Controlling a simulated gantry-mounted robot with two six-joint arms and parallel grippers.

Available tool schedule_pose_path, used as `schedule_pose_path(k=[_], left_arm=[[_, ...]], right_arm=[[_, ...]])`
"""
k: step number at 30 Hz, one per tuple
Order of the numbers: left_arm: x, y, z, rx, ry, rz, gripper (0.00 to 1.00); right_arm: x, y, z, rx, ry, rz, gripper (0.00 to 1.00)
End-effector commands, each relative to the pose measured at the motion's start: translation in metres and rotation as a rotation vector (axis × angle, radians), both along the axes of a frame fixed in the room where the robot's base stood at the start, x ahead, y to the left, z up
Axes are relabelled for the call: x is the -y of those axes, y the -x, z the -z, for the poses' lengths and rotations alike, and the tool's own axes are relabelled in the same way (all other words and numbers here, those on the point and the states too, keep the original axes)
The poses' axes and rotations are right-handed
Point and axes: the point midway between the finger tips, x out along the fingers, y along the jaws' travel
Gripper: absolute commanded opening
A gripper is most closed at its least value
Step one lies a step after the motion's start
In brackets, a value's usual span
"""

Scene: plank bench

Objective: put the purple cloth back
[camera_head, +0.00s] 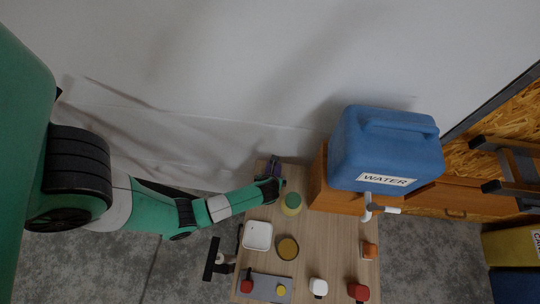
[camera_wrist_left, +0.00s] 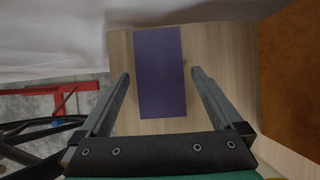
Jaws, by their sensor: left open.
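The purple cloth (camera_wrist_left: 160,85) is a flat dark purple rectangle lying on the plank bench in the left wrist view. In the head view a small dark purple part of the cloth (camera_head: 273,166) shows at the bench's far left corner, partly hidden by my left gripper (camera_head: 277,182). In the wrist view my left gripper (camera_wrist_left: 158,72) is open, with one finger on each side of the cloth and nothing held. I cannot tell how high the fingers are above it. My right gripper is not in view.
A blue water container (camera_head: 385,150) stands on a wooden box (camera_head: 322,185) right of the cloth. A green-topped jar (camera_head: 291,204), white dish (camera_head: 258,236), round brown-yellow dish (camera_head: 288,248) and grey tray (camera_head: 262,290) are nearer. The bench (camera_head: 325,240) has bare wood in its middle.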

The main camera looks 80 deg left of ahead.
Motion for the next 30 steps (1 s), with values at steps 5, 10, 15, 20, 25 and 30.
schedule_pose_path(k=[5,10,15,20,25,30], left_arm=[[0.021,0.011,-0.046,0.003,-0.001,0.005,1.00],[0.037,0.018,-0.074,0.003,0.001,0.003,1.00],[0.043,0.022,-0.084,0.001,0.000,0.000,1.00],[0.044,0.022,-0.085,-0.001,0.000,0.000,1.00],[0.044,0.022,-0.084,0.000,0.000,0.000,1.00],[0.044,0.022,-0.084,0.000,0.000,0.000,1.00]], right_arm=[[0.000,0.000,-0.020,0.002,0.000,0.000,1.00],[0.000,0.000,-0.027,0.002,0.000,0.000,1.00],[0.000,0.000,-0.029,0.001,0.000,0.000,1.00],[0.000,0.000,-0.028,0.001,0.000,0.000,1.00],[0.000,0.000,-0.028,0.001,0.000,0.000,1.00],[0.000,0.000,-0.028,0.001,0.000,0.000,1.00]])
